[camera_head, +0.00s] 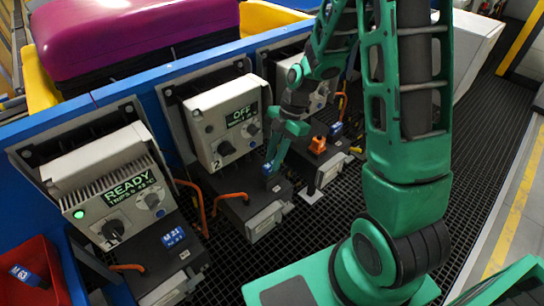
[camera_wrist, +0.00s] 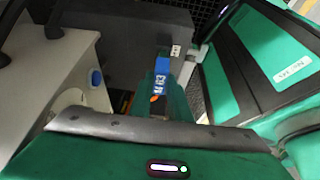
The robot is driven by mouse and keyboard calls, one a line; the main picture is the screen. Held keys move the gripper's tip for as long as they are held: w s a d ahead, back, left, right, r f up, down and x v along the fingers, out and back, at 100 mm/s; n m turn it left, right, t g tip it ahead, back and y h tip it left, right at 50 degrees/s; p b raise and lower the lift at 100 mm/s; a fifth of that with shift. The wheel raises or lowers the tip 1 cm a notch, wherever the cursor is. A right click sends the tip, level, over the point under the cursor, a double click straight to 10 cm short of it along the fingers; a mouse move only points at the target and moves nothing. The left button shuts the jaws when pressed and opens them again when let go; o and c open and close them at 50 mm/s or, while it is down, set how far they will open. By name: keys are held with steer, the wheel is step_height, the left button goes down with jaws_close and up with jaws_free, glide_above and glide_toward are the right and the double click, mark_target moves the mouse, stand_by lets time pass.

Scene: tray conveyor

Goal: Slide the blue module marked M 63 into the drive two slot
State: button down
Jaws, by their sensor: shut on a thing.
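My gripper (camera_head: 276,158) is shut on a blue module (camera_head: 268,169), low over the dark box below drive two. In the wrist view the module (camera_wrist: 160,80) carries white writing that looks like M 63, turned sideways. Drive two (camera_head: 228,122) is a pale unit marked 2 with its display reading OFF. Its dark base box (camera_head: 250,200) shows beneath the module, and in the wrist view at the top (camera_wrist: 120,40). The slot mouth is hidden by the gripper and module, so I cannot tell whether the module is inside it.
Another blue module, seemingly also marked M 63 (camera_head: 27,275), lies in a red bin (camera_head: 50,262). The left drive (camera_head: 105,190) reads READY, with an M 21 module (camera_head: 174,238) in its base. Orange cables (camera_head: 196,205) loop beside drive two. An orange part (camera_head: 317,145) stands right.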

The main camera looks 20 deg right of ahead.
steer(key=shift+f, duration=1.25)
steer(key=c, duration=1.6)
jaws_free()
steer(key=shift+r, duration=0.1)
steer(key=shift+v, duration=5.3)
